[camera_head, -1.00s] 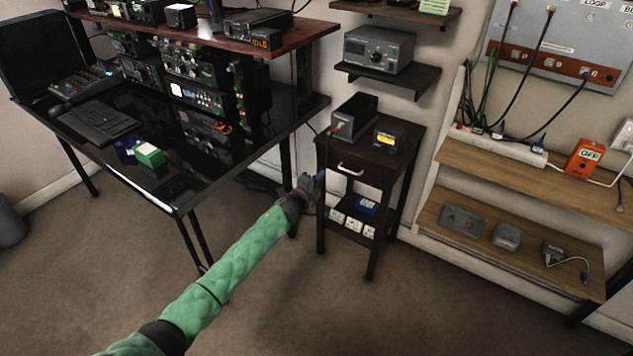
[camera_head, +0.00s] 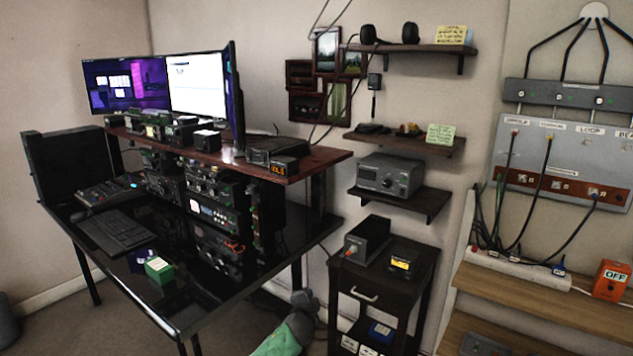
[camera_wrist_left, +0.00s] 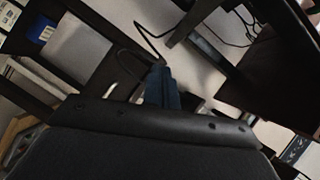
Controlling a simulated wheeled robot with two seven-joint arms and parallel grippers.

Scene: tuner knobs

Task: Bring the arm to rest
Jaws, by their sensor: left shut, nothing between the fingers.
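My left arm, in a green sleeve, comes in at the bottom of the head view. My left gripper (camera_head: 303,299) is low beside the left side of the small dark cabinet (camera_head: 340,270), apart from the drawer handle (camera_head: 365,295). In the left wrist view the blue-grey fingers (camera_wrist_left: 163,84) are together with nothing between them. The grey tuner with knobs (camera_head: 390,175) sits on a wall shelf above the cabinet, well away from the gripper. My right gripper is not in view.
The black desk (camera_head: 180,310) with a red-brown upper shelf (camera_head: 310,168) stands left of the gripper. A wooden shelf unit (camera_head: 540,300) stands at the right. In the left wrist view, dark legs and loose cables (camera_wrist_left: 232,30) lie around the fingers.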

